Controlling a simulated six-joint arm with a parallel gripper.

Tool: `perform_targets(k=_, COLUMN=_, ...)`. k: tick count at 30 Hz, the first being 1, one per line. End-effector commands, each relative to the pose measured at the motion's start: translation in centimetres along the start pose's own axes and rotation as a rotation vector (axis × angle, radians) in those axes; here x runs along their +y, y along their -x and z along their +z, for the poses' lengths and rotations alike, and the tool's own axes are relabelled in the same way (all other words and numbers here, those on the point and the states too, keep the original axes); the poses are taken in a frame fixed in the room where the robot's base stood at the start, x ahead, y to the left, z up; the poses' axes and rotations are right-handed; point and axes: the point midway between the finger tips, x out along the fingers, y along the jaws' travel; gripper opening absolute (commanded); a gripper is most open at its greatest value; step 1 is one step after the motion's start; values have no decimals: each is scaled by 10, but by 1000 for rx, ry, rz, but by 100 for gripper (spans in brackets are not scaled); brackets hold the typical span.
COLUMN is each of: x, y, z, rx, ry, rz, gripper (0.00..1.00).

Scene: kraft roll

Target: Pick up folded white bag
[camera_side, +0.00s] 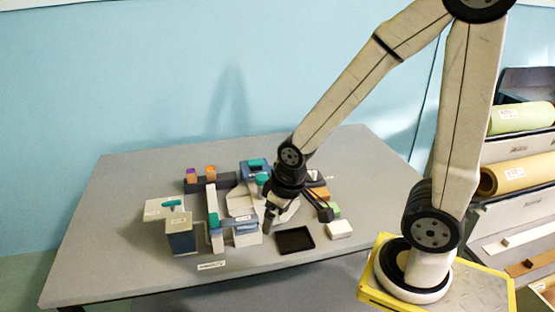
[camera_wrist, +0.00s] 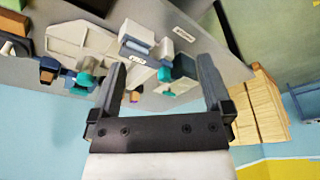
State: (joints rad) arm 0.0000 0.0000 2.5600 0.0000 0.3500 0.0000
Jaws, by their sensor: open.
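A small white block (camera_side: 340,229), which looks like the folded white bag, lies on the grey table just right of a black tray. My gripper (camera_side: 297,215) is open and empty, above and to the left of this block and apart from it. In the wrist view my gripper (camera_wrist: 161,82) has its two fingers wide apart, with nothing held between them. I cannot make out the white block in the wrist view.
The black tray (camera_side: 294,240) lies near the table's front edge. A green block (camera_side: 333,210) and an orange-brown block (camera_side: 320,192) lie behind the white one. A white and blue machine (camera_side: 240,203) with teal parts fills the middle.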

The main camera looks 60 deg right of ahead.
Motion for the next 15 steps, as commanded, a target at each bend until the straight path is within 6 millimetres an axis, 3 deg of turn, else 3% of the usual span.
perform_targets(k=8, x=2, y=-1, z=0, rx=-2, ry=6, rz=2, gripper=100)
perform_targets(k=15, x=26, y=-11, z=-2, rx=-27, ry=73, rz=17, gripper=100)
